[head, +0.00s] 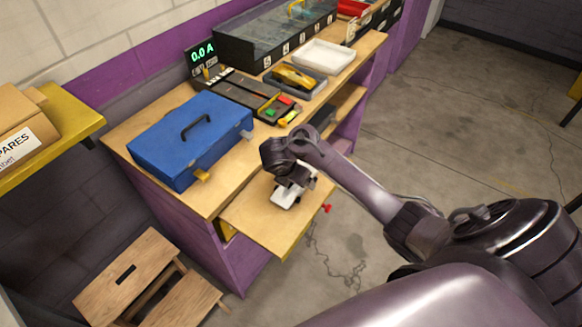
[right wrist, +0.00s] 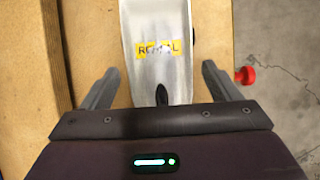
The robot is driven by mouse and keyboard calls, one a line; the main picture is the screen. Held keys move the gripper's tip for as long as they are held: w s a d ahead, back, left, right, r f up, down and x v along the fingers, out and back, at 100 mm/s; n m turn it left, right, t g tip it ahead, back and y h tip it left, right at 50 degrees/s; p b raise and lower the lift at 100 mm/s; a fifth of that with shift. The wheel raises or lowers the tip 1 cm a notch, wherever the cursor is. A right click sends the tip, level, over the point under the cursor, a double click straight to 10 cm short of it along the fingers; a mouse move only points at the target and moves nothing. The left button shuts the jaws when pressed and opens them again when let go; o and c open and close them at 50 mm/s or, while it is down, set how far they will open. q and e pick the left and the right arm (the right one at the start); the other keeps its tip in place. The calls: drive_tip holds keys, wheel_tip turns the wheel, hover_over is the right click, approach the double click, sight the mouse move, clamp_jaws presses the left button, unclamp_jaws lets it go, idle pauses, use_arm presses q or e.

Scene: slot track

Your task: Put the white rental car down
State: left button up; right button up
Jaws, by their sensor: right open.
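The white rental car (head: 286,196) rests on the pulled-out wooden board (head: 250,223) at the front of the bench. In the right wrist view the white car (right wrist: 158,70) shows its yellow label with dark lettering, partly readable. My right gripper (head: 290,180) is over the car in the head view and hides part of it. In the right wrist view my right gripper (right wrist: 155,85) is open, with one finger on each side of the car and a visible gap to both. My left gripper is not in view.
A blue toolbox (head: 180,150) stands left on the bench. Behind are a yellow car (head: 293,76) in a grey tray, a white tray (head: 323,56) and a glass-topped case (head: 270,30). A red knob (right wrist: 245,75) is right of the board. A wooden step stool (head: 135,270) stands below.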

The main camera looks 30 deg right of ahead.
drive_tip(key=p+v, duration=0.3)
drive_tip(key=v, duration=0.8)
drive_tip(key=shift+r, duration=0.2)
drive_tip(key=shift+s+a, duration=0.1)
drive_tip(key=shift+a+f, duration=0.1)
